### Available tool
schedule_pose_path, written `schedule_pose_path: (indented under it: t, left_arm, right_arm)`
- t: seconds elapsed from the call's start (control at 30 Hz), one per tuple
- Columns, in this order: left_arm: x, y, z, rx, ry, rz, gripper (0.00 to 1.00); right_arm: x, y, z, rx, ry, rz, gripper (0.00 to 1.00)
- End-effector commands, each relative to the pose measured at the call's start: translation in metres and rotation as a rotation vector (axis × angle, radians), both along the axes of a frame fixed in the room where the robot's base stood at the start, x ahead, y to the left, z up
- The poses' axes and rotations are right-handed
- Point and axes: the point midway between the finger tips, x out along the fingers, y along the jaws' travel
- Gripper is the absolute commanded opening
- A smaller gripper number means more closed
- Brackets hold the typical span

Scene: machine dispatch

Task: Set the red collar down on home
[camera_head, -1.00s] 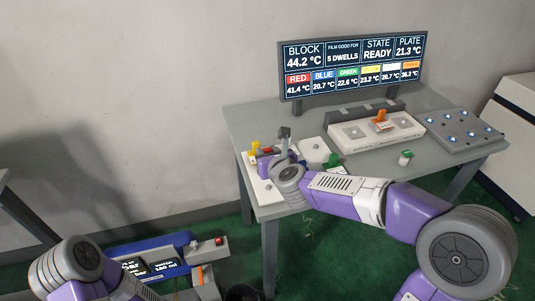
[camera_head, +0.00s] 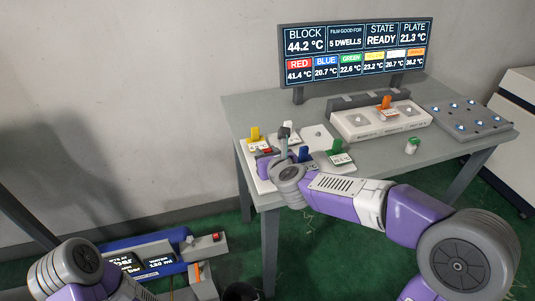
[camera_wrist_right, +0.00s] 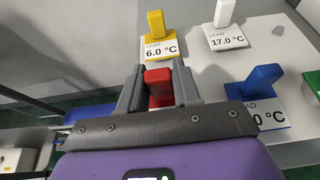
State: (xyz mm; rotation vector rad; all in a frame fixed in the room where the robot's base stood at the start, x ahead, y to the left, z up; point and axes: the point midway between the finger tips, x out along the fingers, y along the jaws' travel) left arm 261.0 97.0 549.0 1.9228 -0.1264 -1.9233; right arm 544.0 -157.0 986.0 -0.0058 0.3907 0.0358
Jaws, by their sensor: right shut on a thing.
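My right gripper (camera_head: 267,152) is shut on the red collar (camera_wrist_right: 158,88), over the near left part of the table. In the right wrist view the collar shows as a red block upright between the two grey fingers; its lower part is hidden. It also shows in the head view (camera_head: 267,150), small and partly hidden. Ahead of the gripper stand a yellow tag (camera_wrist_right: 155,24), a white tag (camera_wrist_right: 224,14) and a blue tag (camera_wrist_right: 261,80) on cards. I cannot tell which spot is home. My left gripper is out of view.
A green tag (camera_head: 337,146) on a card stands right of my right wrist. A monitor (camera_head: 355,53) stands at the back.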

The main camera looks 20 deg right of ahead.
Motion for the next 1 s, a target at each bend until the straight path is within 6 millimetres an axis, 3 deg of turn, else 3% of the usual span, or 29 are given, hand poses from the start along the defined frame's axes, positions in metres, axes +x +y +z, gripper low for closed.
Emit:
schedule_pose_path:
  t: [1.0]
  left_arm:
    - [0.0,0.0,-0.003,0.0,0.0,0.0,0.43]
  right_arm:
    - [0.0,0.0,-0.016,-0.001,0.0,-0.001,0.0]
